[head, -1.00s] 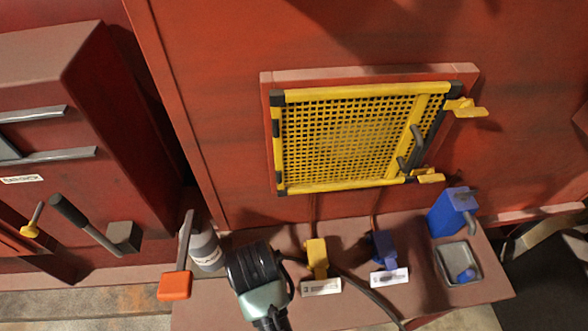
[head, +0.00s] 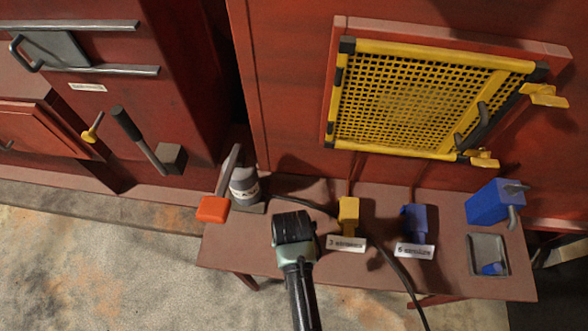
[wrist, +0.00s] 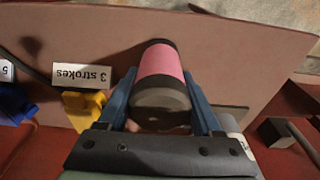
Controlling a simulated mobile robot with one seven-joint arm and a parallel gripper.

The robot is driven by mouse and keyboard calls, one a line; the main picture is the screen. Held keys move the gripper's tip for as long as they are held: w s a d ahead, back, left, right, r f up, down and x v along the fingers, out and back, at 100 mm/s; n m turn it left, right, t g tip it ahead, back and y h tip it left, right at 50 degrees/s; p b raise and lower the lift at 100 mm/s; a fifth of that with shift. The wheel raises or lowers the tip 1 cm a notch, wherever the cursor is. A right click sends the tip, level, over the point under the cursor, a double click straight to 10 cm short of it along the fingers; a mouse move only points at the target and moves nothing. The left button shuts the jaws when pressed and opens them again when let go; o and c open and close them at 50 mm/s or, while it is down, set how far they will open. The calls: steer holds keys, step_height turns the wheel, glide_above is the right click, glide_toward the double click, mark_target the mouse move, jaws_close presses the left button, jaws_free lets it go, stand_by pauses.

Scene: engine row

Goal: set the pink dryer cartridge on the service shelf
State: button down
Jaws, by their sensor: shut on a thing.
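The pink dryer cartridge (wrist: 160,66), a pink cylinder with dark ends, lies between the blue-grey fingers of my gripper (wrist: 163,88) in the wrist view. The gripper is shut on it. In the head view my gripper (head: 294,228) is over the brown service shelf (head: 252,252), between a grey canister and a yellow fitting, and hides the cartridge. The shelf also fills the background of the wrist view (wrist: 250,62). I cannot tell whether the cartridge touches the shelf.
The grey canister (head: 244,184) and an orange-ended lever (head: 213,208) stand left of my gripper. The yellow fitting (head: 348,212), a blue fitting (head: 414,222), a blue box (head: 495,203) and a grey tray (head: 489,243) are to the right. A cable (head: 402,275) crosses the shelf.

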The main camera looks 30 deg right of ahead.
steer(key=shift+f, duration=0.15)
steer(key=shift+c, duration=0.3)
jaws_free()
steer(key=r, duration=0.8)
steer(key=s+r, duration=0.1)
steer(key=r, duration=0.3)
steer(key=shift+s+a+r, duration=0.1)
steer(key=shift+a+r, duration=0.05)
steer(key=shift+a, duration=0.25)
